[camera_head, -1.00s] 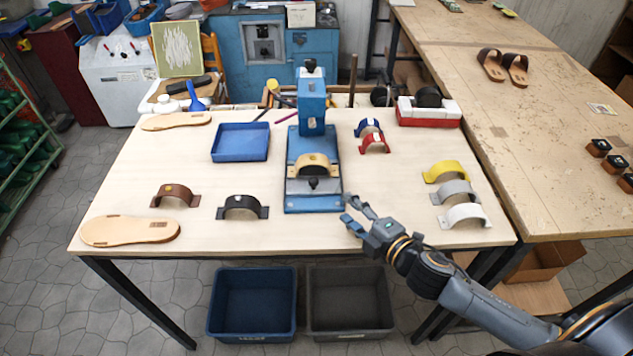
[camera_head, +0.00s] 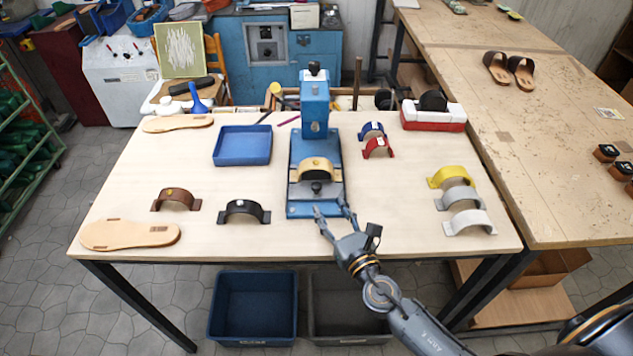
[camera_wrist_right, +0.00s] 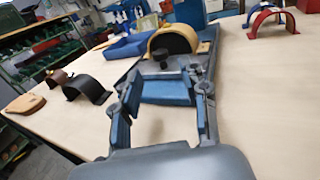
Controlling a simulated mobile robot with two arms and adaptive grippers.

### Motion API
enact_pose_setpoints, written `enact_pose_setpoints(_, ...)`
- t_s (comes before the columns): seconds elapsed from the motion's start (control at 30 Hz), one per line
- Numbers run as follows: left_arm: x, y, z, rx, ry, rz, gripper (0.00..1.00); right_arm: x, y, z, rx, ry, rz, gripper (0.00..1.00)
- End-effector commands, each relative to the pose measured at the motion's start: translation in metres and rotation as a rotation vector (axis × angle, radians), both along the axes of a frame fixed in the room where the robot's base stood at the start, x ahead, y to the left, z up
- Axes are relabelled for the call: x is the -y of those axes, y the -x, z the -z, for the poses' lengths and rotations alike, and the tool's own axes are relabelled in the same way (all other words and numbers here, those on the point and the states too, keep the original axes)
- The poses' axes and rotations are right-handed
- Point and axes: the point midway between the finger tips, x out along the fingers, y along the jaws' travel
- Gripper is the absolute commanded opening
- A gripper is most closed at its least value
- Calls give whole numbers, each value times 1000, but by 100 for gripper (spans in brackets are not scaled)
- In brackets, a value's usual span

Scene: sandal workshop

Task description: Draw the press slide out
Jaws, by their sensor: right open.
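The blue press (camera_head: 314,100) stands at the middle of the table, on a long blue base. Its slide (camera_head: 302,190) is a grey plate low on the base, with a dark knob (camera_head: 316,188) at its front. A tan strap (camera_head: 315,167) arches over the slide just behind the knob. My right gripper (camera_head: 331,206) is open and empty at the front end of the base, just in front of the knob. In the right wrist view its two fingers (camera_wrist_right: 165,88) are spread, pointing toward the slide and the tan strap (camera_wrist_right: 172,40). My left gripper is not in view.
A blue tray (camera_head: 242,146) lies left of the press. Brown (camera_head: 176,199) and black (camera_head: 243,211) straps stand at the front left. Blue and red straps (camera_head: 377,147) stand close right of the press. Yellow, grey and white straps line the right edge. Bare tabletop lies between.

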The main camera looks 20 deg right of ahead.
Motion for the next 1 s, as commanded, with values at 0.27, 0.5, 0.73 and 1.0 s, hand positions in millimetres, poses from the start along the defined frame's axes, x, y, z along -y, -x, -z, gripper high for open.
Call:
enact_pose_setpoints(0.27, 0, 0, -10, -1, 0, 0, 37, -7, -57, -2, 1, -2, -1, 44)
enact_pose_setpoints(0.5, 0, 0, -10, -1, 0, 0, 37, -9, -81, 0, 0, -3, 0, 44)
enact_pose_setpoints(0.73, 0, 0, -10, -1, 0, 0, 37, -10, -85, 0, -1, -3, -1, 44)
enact_pose_setpoints(1.0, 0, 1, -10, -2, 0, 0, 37, -10, -84, 0, 0, -3, 0, 12)
